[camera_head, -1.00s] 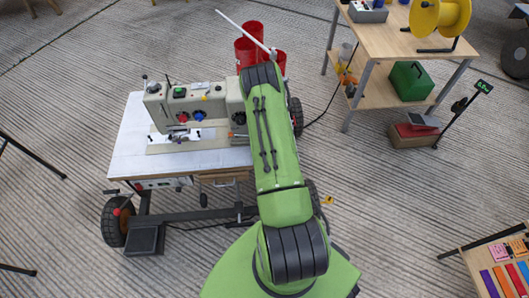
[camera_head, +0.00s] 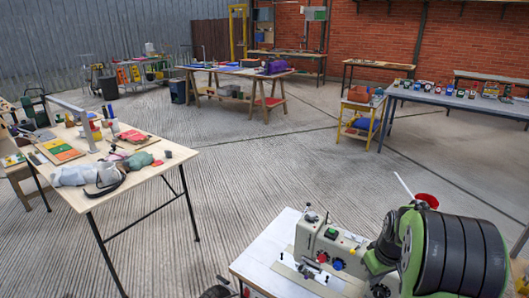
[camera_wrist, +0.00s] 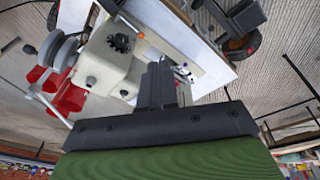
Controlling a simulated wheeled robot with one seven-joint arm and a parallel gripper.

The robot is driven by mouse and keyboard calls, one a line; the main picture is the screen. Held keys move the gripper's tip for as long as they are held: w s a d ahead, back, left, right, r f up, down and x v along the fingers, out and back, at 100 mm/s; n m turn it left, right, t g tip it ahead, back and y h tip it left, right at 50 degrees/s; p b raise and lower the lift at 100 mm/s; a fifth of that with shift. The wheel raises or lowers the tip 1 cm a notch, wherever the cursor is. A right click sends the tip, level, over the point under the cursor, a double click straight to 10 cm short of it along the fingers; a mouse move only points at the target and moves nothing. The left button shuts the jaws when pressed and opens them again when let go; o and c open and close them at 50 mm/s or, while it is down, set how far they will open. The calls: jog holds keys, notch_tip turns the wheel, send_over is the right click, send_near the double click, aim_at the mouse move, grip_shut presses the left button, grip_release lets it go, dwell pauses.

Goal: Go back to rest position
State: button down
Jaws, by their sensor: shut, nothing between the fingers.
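My gripper (camera_wrist: 165,85) shows in the wrist view, its dark fingers together with nothing between them. It appears to be in the air near the cream sewing machine (camera_wrist: 108,58), with no clear contact. In the head view the sewing machine (camera_head: 325,245) stands on a white-topped table (camera_head: 262,250) at the bottom. My green and black arm fills the lower right corner there and covers the machine's right part. My gripper is not visible in the head view.
A wooden table (camera_head: 170,160) with cloths and boards is at left. More worktables (camera_head: 235,72) stand further back, before a brick wall (camera_head: 350,45). Open concrete floor (camera_head: 270,160) lies between.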

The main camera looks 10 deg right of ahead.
jog(key=s+a+r+t, duration=0.1)
jog(key=s+a+r, duration=0.4)
jog(key=a+r, duration=0.35)
jog(key=s+a+r+m+t, duration=0.1)
jog(key=s+a+r, duration=0.3)
jog(key=s, duration=0.5)
jog(key=s+a+r+m+t, duration=0.1)
jog(key=s+a+r+t, duration=0.1)
jog(key=s+a, duration=0.55)
notch_tip(320, 180, up, 13)
jog(key=s+d+p, duration=0.1)
jog(key=d+p, duration=0.1)
jog(key=p, duration=1.1)
jog(key=shift+g, duration=0.3)
